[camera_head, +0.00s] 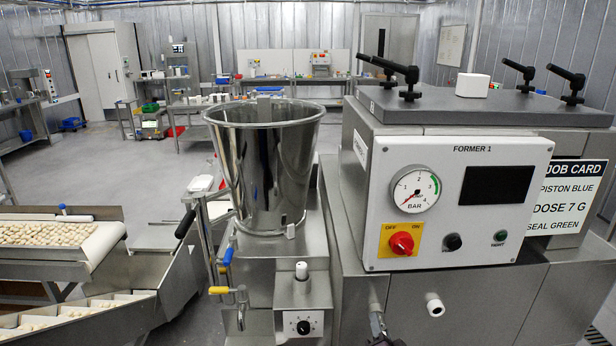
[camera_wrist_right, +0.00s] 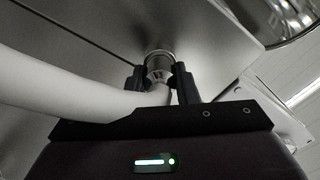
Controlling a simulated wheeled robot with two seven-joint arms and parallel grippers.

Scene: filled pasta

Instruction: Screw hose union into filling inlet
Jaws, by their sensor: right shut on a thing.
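In the right wrist view the hose union (camera_wrist_right: 158,70) is a short silver metal fitting on the end of a thick white hose (camera_wrist_right: 70,90). My right gripper (camera_wrist_right: 160,85) is shut on it, with a black finger on each side. The union's far end meets a round metal ring on the steel face, which looks like the filling inlet (camera_wrist_right: 157,54). I cannot tell how far the threads are engaged. In the head view the union (camera_head: 377,318) shows at the bottom edge, low against the machine front, with my right gripper (camera_head: 385,341) mostly cut off. My left gripper is not in view.
The Former 1 panel (camera_head: 455,205) with gauge and red switch stands above the union. A white stub (camera_head: 434,304) sticks out to its right. A steel hopper (camera_head: 265,165) stands to the left, with a pasta conveyor (camera_head: 105,240) beyond it.

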